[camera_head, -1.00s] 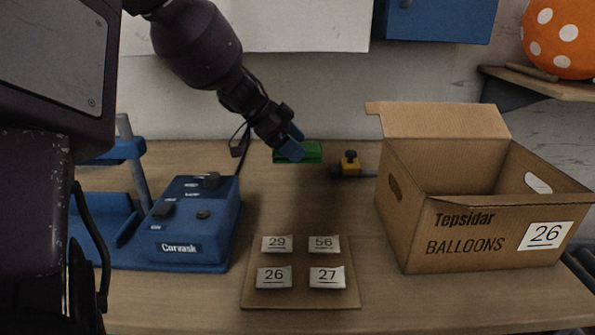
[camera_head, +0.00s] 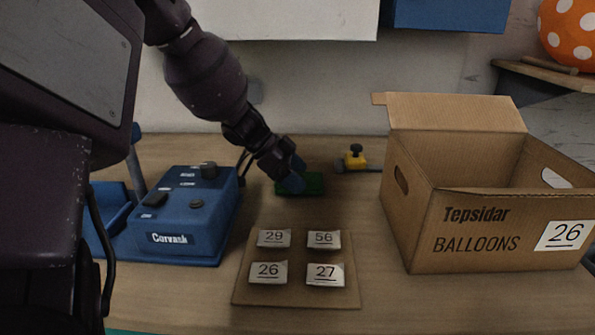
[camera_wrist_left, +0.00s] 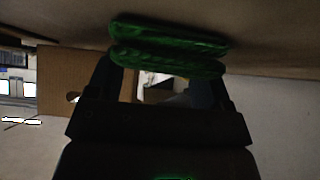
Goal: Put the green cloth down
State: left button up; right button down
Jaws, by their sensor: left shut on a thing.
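The green cloth (camera_head: 314,184) is at the back middle of the table in the head view, at or just above the surface; I cannot tell if it touches. My left gripper (camera_head: 297,181) is shut on its left part. In the left wrist view the folded green cloth (camera_wrist_left: 168,48) lies across the fingertips of the left gripper (camera_wrist_left: 166,70), close to the brown table surface. The fingers partly hide the cloth in the head view. My right gripper is not in view.
A blue machine (camera_head: 185,218) stands to the left. A cardboard plate (camera_head: 297,291) with several numbered tags lies in front. An open cardboard box (camera_head: 480,235) stands to the right. Bare table lies between cloth and box.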

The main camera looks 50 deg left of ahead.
aim_at(303, 176)
pick_arm(q)
jog(key=shift+f, duration=0.1)
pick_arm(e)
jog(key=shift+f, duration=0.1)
pick_arm(q)
jog(key=o, duration=0.9)
jog(key=p+v, duration=0.1)
jog(key=v, duration=0.3)
jog(key=shift+w+r+p, duration=0.1)
jog(key=shift+r+p, duration=0.3)
jog(key=shift+r, duration=0.05)
jog(key=p+v, duration=0.2)
jog(key=v, duration=0.5)
jog(key=shift+s+a+p, duration=0.25)
jog(key=shift+s+p, duration=0.05)
jog(key=shift+s, duration=0.1)
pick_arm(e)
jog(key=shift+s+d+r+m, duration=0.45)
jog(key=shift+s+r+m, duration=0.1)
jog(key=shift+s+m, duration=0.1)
